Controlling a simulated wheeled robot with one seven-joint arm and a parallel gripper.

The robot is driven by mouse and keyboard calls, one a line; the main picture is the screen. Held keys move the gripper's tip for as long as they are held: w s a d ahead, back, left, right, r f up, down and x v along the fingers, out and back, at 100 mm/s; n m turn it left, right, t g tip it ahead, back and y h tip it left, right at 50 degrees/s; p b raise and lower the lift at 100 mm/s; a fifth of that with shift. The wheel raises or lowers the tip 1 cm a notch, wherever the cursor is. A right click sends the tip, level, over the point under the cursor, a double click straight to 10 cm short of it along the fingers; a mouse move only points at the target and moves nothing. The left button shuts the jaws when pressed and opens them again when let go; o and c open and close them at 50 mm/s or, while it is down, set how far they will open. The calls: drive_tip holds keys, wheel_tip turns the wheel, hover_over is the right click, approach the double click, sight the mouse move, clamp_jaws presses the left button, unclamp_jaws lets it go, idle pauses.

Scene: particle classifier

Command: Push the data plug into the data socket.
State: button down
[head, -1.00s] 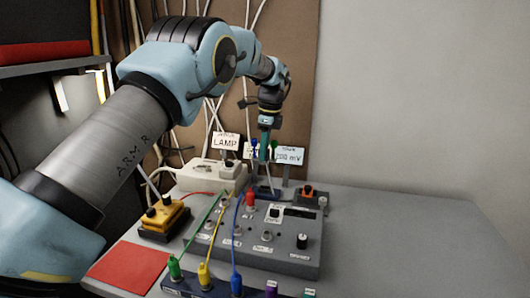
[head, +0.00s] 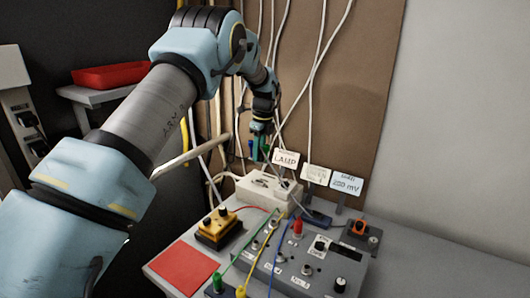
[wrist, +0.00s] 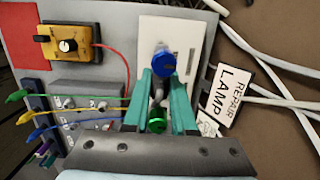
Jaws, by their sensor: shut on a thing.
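My gripper (head: 260,150) hangs in the air behind the white box, left of the LAMP sign. In the wrist view its teal fingers (wrist: 163,88) are shut on a small grey piece (wrist: 159,92), which I take to be the data plug. A blue round end (wrist: 163,64) shows just past the fingertips and a green round end (wrist: 157,122) sits between the fingers nearer the wrist. The blue end overlaps the white box (wrist: 150,30) in that view; I cannot tell the height between them. I cannot make out which opening is the data socket.
The grey panel (head: 300,262) carries knobs, a red cap and coloured leads. A yellow box (head: 218,229) and a red sheet (head: 183,268) lie at left. A dark blue block (head: 316,219) lies behind the panel. Signs (head: 286,160) and white cables stand near my gripper.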

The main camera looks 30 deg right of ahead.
idle(0.3)
drive_tip(key=shift+f+b, duration=1.05)
drive_tip(key=shift+f, duration=1.85)
drive_tip(key=shift+f, duration=1.25)
drive_tip(key=c, duration=0.7)
unclamp_jaws()
drive_tip(key=shift+o, duration=0.2)
drive_tip(key=r+b, duration=0.1)
drive_tip(key=r, duration=0.2)
drive_tip(key=r+b, duration=0.1)
drive_tip(key=r, duration=0.3)
drive_tip(key=s+r+b, duration=0.1)
drive_tip(key=r, duration=0.2)
drive_tip(key=shift+s+d+r, duration=0.1)
drive_tip(key=shift+d+r, duration=0.2)
drive_tip(key=shift+r, duration=0.05)
